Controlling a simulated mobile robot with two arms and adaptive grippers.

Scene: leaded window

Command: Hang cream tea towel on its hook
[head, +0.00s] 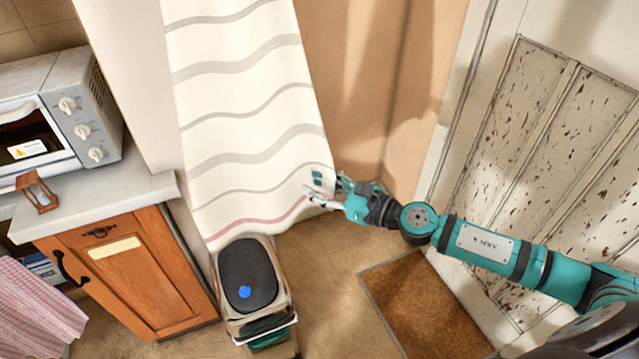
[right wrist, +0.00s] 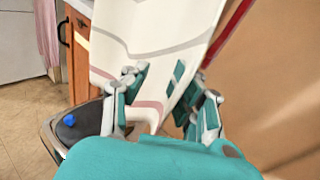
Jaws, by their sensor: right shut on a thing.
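The cream tea towel (head: 250,110) has grey wavy stripes and a pink stripe near its lower edge. In the head view it hangs down from the top edge of the picture, and its upper end is out of view. My right gripper (head: 322,190) is at the towel's lower right edge. In the right wrist view the fingers of this gripper (right wrist: 162,95) stand on both sides of the towel's cloth (right wrist: 150,40), shut on it. No hook shows in either view. My left gripper is not in view.
A bin (head: 250,272) with a dark lid and a blue spot stands below the towel. A wooden cabinet (head: 140,265) with a microwave oven (head: 60,110) is at left. A pink checked cloth (head: 35,310) hangs at lower left. A brown doormat (head: 425,305) lies before a worn door (head: 560,150).

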